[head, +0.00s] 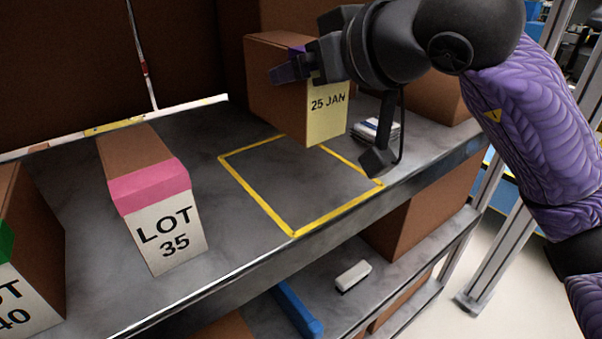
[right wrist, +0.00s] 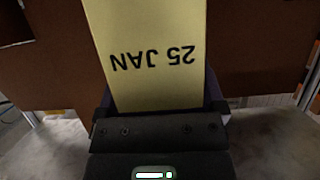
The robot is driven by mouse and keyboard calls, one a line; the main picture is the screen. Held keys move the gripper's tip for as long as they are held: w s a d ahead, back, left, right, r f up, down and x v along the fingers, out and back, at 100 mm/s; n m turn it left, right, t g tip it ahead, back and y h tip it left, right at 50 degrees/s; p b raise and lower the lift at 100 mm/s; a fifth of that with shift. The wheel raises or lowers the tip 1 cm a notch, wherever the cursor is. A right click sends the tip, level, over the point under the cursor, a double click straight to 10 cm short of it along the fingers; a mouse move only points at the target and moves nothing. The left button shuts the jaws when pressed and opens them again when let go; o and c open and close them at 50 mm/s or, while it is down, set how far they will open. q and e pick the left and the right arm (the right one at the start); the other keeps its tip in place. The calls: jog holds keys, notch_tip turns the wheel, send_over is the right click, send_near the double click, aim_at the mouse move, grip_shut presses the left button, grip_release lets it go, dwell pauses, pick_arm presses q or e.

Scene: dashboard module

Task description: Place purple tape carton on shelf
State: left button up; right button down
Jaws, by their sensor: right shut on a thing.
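The purple tape carton (head: 277,93) is a brown box with a bit of purple tape on top and a yellow label reading "25 JAN". My right gripper (head: 300,66) is shut on it near its top. The carton hangs over the back part of a yellow outlined rectangle (head: 292,233) on the grey shelf (head: 90,240); whether its base touches the shelf is unclear. The right wrist view shows the label (right wrist: 150,55) upside down between the fingers. My left gripper is not in view.
A pink-taped carton (head: 150,190) labelled LOT 35 stands left of the outline, and a green-taped carton (head: 25,250) is at far left. A small stack (head: 376,129) lies right of the outline. A lower shelf holds a blue bar (head: 298,312) and a white item (head: 353,275).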

aim_at(312, 129)
notch_tip(312, 129, down, 8)
jog(key=b, duration=0.2)
jog(key=shift+b, duration=0.3)
jog(key=shift+r, duration=0.2)
grip_release()
jog(key=shift+f, duration=0.15)
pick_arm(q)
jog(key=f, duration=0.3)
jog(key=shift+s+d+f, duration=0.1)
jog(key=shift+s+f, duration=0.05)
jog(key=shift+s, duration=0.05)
pick_arm(e)
jog(key=shift+d+r, duration=0.1)
jog(key=shift+r, duration=0.15)
pick_arm(q)
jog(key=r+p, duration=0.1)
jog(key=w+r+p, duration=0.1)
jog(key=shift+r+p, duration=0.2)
jog(key=shift+p, duration=0.1)
pick_arm(e)
jog(key=v, duration=1.1)
jog(key=shift+s+d, duration=0.2)
jog(key=shift+s, duration=0.15)
